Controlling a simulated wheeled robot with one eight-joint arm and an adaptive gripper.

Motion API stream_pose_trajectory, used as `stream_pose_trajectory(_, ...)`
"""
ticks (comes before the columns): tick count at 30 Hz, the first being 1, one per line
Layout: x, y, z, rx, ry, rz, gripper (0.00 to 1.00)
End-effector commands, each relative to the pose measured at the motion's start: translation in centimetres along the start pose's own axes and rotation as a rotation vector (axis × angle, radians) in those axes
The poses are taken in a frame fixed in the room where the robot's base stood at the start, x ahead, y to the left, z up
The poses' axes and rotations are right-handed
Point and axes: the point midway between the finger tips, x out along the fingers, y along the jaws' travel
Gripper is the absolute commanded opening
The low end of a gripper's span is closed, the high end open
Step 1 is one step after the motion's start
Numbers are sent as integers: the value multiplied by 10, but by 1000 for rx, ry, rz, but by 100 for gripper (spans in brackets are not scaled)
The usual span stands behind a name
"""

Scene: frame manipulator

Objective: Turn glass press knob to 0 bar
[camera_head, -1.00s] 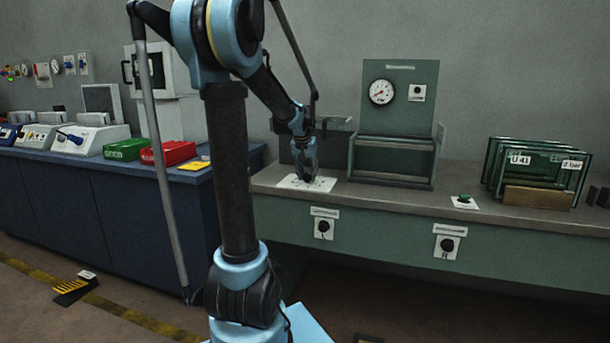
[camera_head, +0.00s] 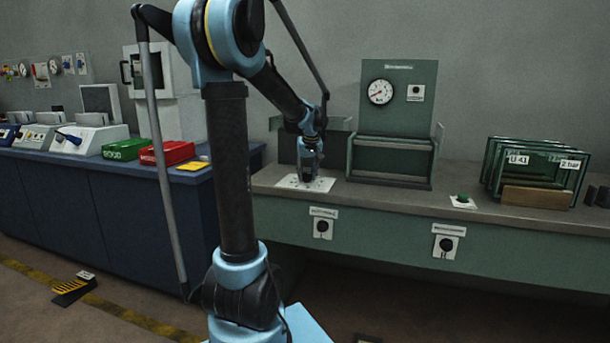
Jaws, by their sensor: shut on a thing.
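My gripper (camera_head: 309,180) points down onto a white marked plate (camera_head: 288,183) on the green bench, left of the green gauge stand. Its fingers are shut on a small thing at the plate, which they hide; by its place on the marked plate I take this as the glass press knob. Its turn position and the plate's markings are too small to read. A round white gauge (camera_head: 380,91) with a red needle sits on the upright green panel (camera_head: 398,125). Its reading is too small to tell.
Black knobs on white plates (camera_head: 322,227) (camera_head: 446,244) sit on the bench front. A green button (camera_head: 463,198) and glass panes in a wooden holder (camera_head: 537,197) stand to the right. Green (camera_head: 124,149) and red (camera_head: 172,152) boxes lie on the blue bench.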

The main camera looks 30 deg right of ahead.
Motion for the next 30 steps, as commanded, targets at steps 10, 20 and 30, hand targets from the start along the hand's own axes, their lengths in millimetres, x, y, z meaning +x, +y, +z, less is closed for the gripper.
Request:
stream_pose_trajectory(10,0,-1,-2,0,3,-1,45)
stream_pose_trajectory(20,0,0,-1,1,1,0,54)
stream_pose_trajectory(30,-29,0,0,2,0,0,54)
